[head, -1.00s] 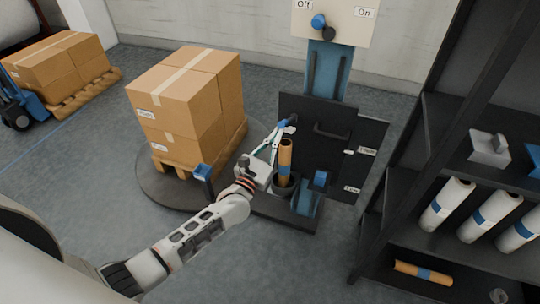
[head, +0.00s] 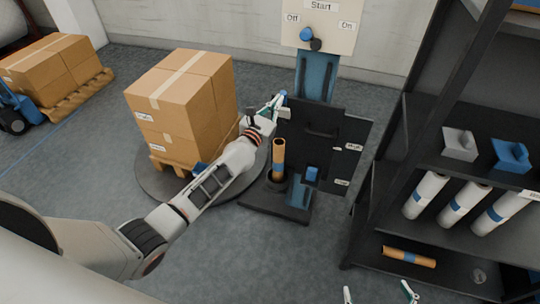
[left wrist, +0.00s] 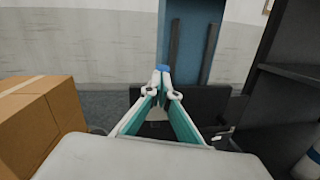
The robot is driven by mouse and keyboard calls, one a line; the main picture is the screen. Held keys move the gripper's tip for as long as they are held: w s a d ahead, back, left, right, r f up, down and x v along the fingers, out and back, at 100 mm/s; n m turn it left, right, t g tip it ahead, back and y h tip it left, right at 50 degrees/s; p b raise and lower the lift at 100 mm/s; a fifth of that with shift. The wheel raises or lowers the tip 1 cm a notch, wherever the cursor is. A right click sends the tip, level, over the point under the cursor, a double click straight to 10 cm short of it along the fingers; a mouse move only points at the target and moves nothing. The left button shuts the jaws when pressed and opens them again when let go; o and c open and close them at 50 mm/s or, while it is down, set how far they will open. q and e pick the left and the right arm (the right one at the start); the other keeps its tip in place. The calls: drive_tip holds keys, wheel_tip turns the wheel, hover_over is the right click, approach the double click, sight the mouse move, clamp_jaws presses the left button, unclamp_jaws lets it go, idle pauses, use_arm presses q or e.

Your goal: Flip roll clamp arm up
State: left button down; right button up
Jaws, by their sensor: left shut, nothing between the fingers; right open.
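The wrapping machine has a black panel (head: 322,115) on a blue column (head: 317,77). An orange core (head: 278,160) stands upright in a black cup at its left side. My right gripper (head: 379,291) is open at the bottom edge.
Stacked boxes (head: 180,100) stand on a pallet on the round turntable (head: 150,190), close left of my left arm. A dark shelf (head: 440,235) with white rolls stands at the right. A sign board with switch (head: 318,25) is above the column.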

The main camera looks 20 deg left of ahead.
use_arm(q)
drive_tip(key=w, duration=0.1)
drive_tip(key=w+r+b, duration=0.1)
drive_tip(key=w, duration=0.1)
drive_tip(key=w+r, duration=0.1)
drive_tip(key=shift+w+d+b, duration=0.1)
drive_tip(key=shift+w+b, duration=0.1)
drive_tip(key=shift+b, duration=0.1)
drive_tip(key=shift+w+r, duration=0.1)
drive_tip(key=shift+r, duration=0.1)
